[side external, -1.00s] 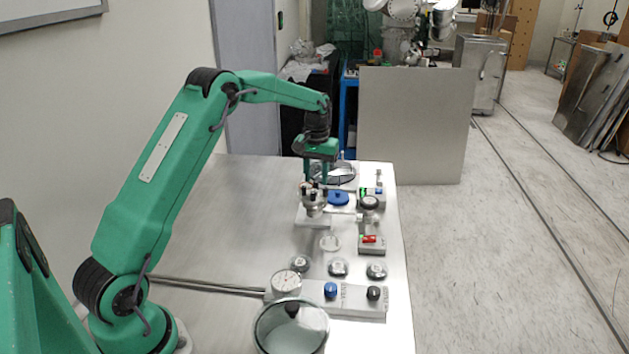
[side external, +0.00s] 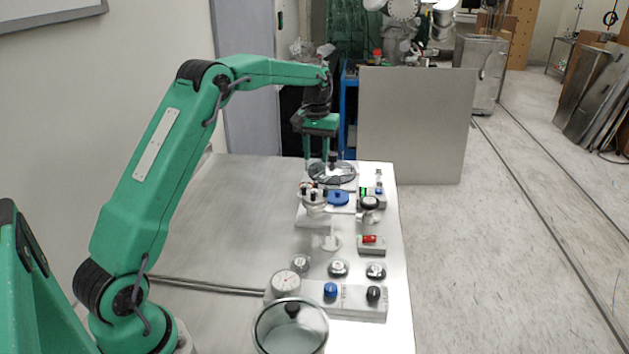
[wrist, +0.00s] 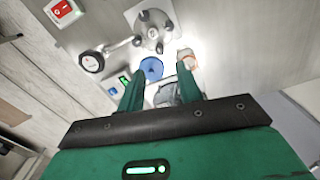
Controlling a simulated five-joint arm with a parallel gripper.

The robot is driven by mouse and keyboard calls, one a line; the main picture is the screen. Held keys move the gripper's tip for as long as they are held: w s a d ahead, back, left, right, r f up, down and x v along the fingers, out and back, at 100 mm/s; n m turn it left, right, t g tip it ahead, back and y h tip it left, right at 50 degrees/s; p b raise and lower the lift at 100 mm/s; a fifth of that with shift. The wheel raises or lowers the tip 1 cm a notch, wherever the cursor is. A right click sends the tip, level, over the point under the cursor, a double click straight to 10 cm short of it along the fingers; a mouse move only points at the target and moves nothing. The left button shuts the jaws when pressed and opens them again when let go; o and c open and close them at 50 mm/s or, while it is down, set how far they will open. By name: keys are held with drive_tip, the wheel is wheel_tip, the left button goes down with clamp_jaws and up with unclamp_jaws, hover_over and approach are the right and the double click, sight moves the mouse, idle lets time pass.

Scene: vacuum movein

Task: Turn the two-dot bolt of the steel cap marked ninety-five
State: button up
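A steel cap (side external: 313,197) with several dark-topped bolts stands on a pale base on the table. The wrist view shows this cap (wrist: 155,32) from above, with black bolt heads around it. No dot marks or number can be read on it. My gripper (side external: 321,168) is beyond and above the cap, over a dark round dish (side external: 340,178). Its two fingers point down and are apart. In the wrist view the open fingers (wrist: 160,80) reach toward a blue disc (wrist: 152,69) and a greyish object, clear of the cap. I see nothing clamped between them.
A red switch (side external: 370,240), several round steel pieces (side external: 338,268), a gauge (side external: 286,283) and a glass pot (side external: 290,325) lie nearer. The table's left side (side external: 220,220) is mostly clear.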

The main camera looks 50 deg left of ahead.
sight(313, 192)
drive_tip(key=shift+d, duration=0.1)
drive_tip(key=shift+s+d+f+n, duration=0.2)
drive_tip(key=shift+s+d+n, duration=0.85)
drive_tip(key=shift+n, duration=0.25)
drive_tip(key=shift+s+d+f+n, duration=0.15)
drive_tip(key=shift+s+d+n, duration=0.85)
drive_tip(key=shift+n, duration=0.3)
drive_tip(key=shift+f, duration=0.15)
drive_tip(key=shift+a+f, duration=0.1)
drive_tip(key=shift+f, duration=3.65)
clamp_jaws()
